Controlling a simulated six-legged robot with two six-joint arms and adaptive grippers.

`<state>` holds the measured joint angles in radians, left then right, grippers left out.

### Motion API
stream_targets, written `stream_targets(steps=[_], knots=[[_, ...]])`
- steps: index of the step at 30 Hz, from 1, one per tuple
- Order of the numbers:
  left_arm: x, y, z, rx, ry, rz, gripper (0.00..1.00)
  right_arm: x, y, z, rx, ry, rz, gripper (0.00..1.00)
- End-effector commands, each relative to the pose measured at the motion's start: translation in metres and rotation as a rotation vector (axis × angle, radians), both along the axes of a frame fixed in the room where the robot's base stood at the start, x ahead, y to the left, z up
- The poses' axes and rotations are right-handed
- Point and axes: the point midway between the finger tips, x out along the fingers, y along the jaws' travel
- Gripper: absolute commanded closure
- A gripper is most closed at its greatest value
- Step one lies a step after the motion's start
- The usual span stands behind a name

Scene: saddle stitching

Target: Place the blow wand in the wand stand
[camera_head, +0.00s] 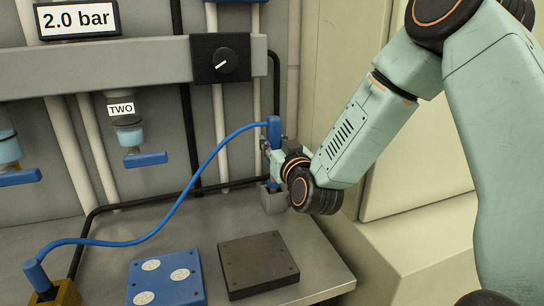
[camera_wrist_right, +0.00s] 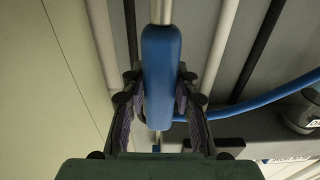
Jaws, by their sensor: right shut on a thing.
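The blow wand (camera_head: 274,129) has a blue handle and stands about upright above the right end of the bench. My right gripper (camera_head: 275,155) is shut on it. In the right wrist view the blue handle (camera_wrist_right: 160,75) is between the two dark fingers, with a bright metal tube at its top. A small grey block (camera_head: 273,200) on the bench, just below the gripper, looks like the wand stand. My gripper partly hides the space between wand and block, so I cannot tell whether they touch. My left gripper is not in view.
A blue hose (camera_head: 188,190) runs from the wand to a plug in a brass block (camera_head: 67,294). A blue plate (camera_head: 165,278) and a dark plate (camera_head: 258,264) lie on the bench. Valves with blue handles (camera_head: 145,159) hang at left. A pale cabinet (camera_head: 410,150) stands at right.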

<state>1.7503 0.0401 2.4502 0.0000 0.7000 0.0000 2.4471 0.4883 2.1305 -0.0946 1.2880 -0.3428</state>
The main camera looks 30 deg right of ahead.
Motion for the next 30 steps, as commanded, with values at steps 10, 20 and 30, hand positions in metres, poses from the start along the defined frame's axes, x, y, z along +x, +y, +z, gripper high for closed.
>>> stream_targets(steps=[10,20,30], knots=[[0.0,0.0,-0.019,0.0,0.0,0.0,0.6,-0.008,0.0,-0.027,0.002,0.01,-0.003,1.0],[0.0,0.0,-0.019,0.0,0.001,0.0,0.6,-0.009,0.001,-0.026,0.002,0.009,-0.003,0.5],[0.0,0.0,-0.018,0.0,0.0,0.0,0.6,-0.01,0.001,-0.024,0.001,0.003,-0.003,0.49]])
